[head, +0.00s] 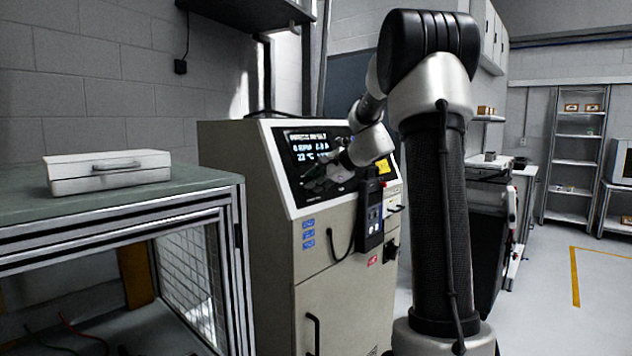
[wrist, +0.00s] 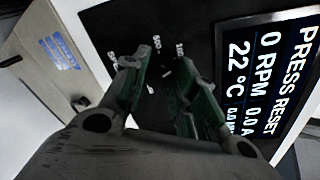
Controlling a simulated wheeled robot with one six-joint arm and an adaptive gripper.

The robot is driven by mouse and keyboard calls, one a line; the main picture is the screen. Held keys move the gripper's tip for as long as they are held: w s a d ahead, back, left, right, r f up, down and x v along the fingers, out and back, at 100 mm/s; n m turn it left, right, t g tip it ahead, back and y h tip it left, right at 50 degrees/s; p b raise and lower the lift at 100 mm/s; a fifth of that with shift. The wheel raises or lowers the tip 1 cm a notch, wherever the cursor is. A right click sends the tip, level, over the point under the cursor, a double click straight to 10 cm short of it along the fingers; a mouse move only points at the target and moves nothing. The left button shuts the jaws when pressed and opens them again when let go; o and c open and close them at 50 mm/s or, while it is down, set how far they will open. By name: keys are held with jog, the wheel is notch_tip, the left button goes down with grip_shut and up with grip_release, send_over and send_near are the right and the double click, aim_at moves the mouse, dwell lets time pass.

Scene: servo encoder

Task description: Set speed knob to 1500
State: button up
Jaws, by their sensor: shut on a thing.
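The speed knob (wrist: 165,84) is dark and hard to make out against the black panel (wrist: 120,18) in the wrist view. Small white scale numbers lie beyond the fingertips, one reading about 500; the pointer's setting cannot be read surely. My gripper (wrist: 168,78) has its two green-padded fingers on either side of the knob, shut on it with a gap between them. In the head view my gripper (head: 320,178) is at the lower part of the cabinet's sloped panel, and the knob is hidden there. The display (wrist: 262,75) reads PRESS RESET, 0 RPM, 0.0 A, 22 °C.
A bench (head: 200,190) with a white case (head: 110,172) stands at left. Open floor (head: 590,290) shows at right.

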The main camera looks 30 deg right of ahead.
jog(key=m, duration=0.5)
jog(key=shift+d+f+y, duration=0.1)
jog(key=shift+y, duration=0.2)
jog(key=shift+m, duration=2.3)
jog(key=o, duration=1.1)
jog(key=shift+c, duration=0.2)
jog(key=v, duration=1.2)
jog(key=shift+d, duration=0.15)
